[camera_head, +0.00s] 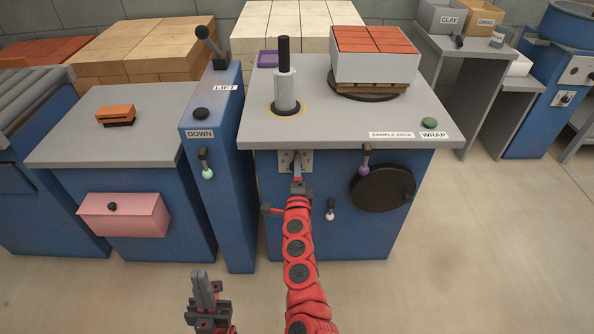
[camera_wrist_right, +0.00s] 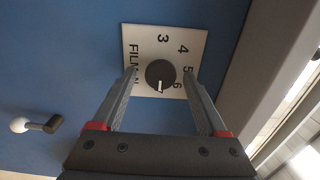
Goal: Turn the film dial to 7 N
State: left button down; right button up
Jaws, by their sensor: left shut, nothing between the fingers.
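The film dial (camera_wrist_right: 160,74) is a round black knob with a white pointer mark, on a white plate (camera_wrist_right: 146,42). The numbers 3, 4, 5 and 6 show around it; the mark points to the bottom of the right wrist view, just beyond the 6. The FILM N lettering is partly covered by a finger. My right gripper (camera_wrist_right: 159,76) is open, one finger on each side of the knob, with visible gaps. In the head view it (camera_head: 298,184) is at the plate (camera_head: 285,160). My left gripper (camera_head: 205,288) is shut and empty, low in front.
The blue wrapping machine (camera_head: 345,235) has a black disc (camera_head: 383,188), a purple-knobbed lever (camera_head: 364,169) and a white-knobbed lever (camera_head: 330,214) near my right arm. A blue LIFT/DOWN post (camera_head: 226,180) stands left. The floor in front is clear.

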jog(key=s+p, duration=0.1)
jog(key=s, duration=1.6)
jog(key=shift+s+p, duration=0.25)
jog(key=shift+p, duration=0.1)
